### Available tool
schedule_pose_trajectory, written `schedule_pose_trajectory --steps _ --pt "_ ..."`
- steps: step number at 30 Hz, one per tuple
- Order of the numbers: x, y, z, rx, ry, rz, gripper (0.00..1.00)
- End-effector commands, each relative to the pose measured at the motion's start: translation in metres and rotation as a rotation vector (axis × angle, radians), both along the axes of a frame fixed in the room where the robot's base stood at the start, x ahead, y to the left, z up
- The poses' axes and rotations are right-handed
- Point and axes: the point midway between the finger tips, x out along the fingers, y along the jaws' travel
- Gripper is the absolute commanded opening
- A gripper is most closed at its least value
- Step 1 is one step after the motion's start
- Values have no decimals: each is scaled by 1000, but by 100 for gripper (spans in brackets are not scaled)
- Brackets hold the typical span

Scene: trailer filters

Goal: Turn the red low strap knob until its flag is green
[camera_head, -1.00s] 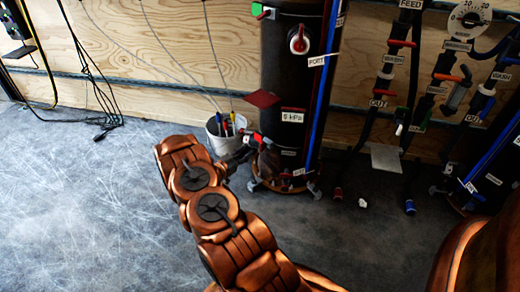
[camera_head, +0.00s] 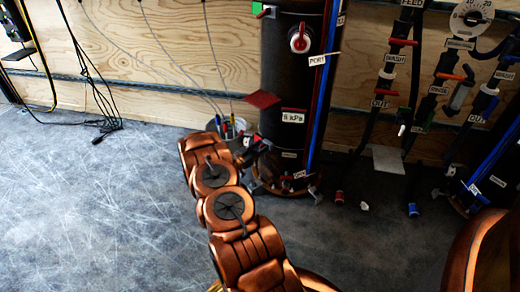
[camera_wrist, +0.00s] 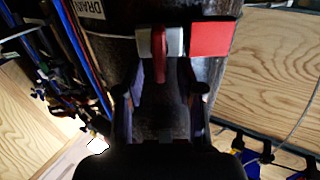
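The red low strap knob (camera_wrist: 158,62) shows in the wrist view as a narrow red handle in front of a pale metal bracket (camera_wrist: 173,42) on the dark cylinder. Its flag (camera_wrist: 212,39) is red, just right of the bracket. My gripper (camera_wrist: 162,80) is open, with one finger on each side of the knob. Gaps seem to show beside the handle; contact cannot be made out. In the head view, my gripper (camera_head: 247,154) is at the lower left of the black cylinder (camera_head: 283,70), small and partly hidden by my arm.
A bucket (camera_head: 228,128) with coloured tools stands close to my gripper, left of the cylinder. A red diamond plate (camera_head: 262,99) sticks out above. A red-and-white knob (camera_head: 300,39) and a green flag (camera_head: 257,8) are higher up. Open floor (camera_head: 90,200) lies left.

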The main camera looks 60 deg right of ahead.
Motion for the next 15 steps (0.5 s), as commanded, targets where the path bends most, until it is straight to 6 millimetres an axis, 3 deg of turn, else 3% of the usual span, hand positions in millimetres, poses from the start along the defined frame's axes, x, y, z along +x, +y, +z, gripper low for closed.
schedule_pose_trajectory --steps 9,15 --pt "0 -1 0 0 1 0 38" --pt "0 -1 0 0 1 0 17"
